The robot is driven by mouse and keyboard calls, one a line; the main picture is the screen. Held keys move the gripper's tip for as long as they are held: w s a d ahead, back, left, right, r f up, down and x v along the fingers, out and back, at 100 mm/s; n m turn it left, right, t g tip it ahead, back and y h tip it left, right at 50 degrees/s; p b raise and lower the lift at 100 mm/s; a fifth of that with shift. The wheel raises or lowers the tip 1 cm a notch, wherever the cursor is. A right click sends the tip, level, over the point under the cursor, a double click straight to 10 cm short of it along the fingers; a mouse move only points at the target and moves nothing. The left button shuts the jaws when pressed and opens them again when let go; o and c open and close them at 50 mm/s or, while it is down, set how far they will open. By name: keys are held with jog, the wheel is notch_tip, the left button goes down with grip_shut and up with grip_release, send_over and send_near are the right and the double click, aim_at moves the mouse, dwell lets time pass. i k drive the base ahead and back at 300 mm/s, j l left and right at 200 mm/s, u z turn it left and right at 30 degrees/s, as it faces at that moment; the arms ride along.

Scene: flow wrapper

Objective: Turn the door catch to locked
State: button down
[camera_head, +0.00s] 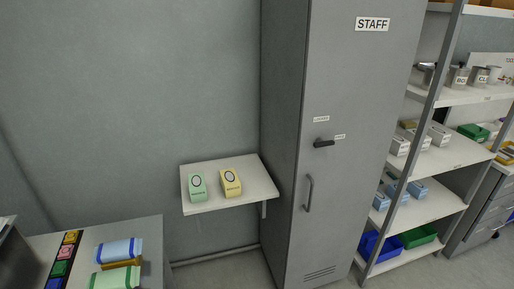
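The grey cabinet door (350,90) with a STAFF sign stands right of centre and looks closed. Its dark door catch (324,143) sits at mid height, with its lever lying about level and its tip toward the left. One small label (321,119) is above the catch and another (340,136) is to its right; their words are too small to read surely. A vertical door handle (308,193) is below the catch. My gripper is not in view.
A wall shelf (250,190) left of the cabinet holds a green box (197,186) and a yellow box (231,182). An open rack (440,158) stands at the right. A grey table (150,228) with wrapped packs is at the lower left. Bare floor (220,273) shows between table and cabinet.

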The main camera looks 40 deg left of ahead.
aim_at(320, 143)
jog(key=u, duration=1.2)
jog(key=i+l, duration=0.15)
jog(key=i, duration=0.3)
jog(key=i+l+u, duration=0.15)
jog(key=i, duration=0.25)
